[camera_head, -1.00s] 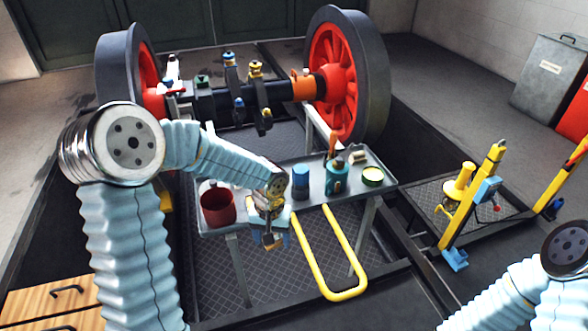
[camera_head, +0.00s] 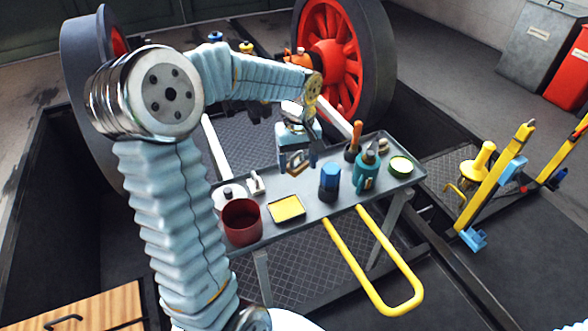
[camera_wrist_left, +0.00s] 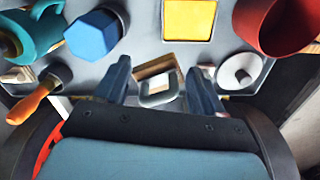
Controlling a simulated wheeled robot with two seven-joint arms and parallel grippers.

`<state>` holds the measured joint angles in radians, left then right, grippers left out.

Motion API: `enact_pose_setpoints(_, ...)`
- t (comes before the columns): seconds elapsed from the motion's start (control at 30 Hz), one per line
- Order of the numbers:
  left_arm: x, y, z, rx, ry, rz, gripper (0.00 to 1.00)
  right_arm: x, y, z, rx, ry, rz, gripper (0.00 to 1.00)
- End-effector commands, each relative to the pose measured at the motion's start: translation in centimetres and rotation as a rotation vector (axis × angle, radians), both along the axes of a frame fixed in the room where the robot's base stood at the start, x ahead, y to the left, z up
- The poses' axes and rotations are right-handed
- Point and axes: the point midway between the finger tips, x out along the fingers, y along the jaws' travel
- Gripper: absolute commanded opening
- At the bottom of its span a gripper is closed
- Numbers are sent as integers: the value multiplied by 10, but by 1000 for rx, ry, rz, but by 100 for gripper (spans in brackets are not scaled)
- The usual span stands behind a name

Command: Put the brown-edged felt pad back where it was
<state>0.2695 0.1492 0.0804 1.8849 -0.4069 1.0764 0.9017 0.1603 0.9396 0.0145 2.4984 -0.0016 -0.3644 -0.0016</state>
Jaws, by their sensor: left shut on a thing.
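My left gripper (camera_head: 297,163) is shut on the brown-edged felt pad (camera_head: 298,165) and holds it above the far edge of the grey trolley top (camera_head: 318,211). In the left wrist view the pad (camera_wrist_left: 153,68) shows between the two fingers (camera_wrist_left: 163,84), with a grey, handle-like loop in front of it. The fingers hide part of the pad, and I cannot tell how far above the top it is. My right gripper is out of view.
A yellow push handle (camera_head: 372,262) juts out in front.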

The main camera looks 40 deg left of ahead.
Motion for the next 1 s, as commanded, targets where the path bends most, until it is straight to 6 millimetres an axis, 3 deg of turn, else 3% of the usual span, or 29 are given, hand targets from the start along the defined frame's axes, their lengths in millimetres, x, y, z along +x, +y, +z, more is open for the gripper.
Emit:
enact_pose_setpoints(0.03,8,11,-6,-1,2,5,45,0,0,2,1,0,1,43)
enact_pose_setpoints(0.23,26,34,-44,-1,1,0,45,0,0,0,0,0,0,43)
enact_pose_setpoints(0.53,38,48,-66,-1,-1,-1,45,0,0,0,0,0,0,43)
enact_pose_setpoints(0.7,37,48,-93,-1,1,-3,45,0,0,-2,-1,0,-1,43)
enact_pose_setpoints(1.0,37,48,-97,0,-1,-3,45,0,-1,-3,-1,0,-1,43)
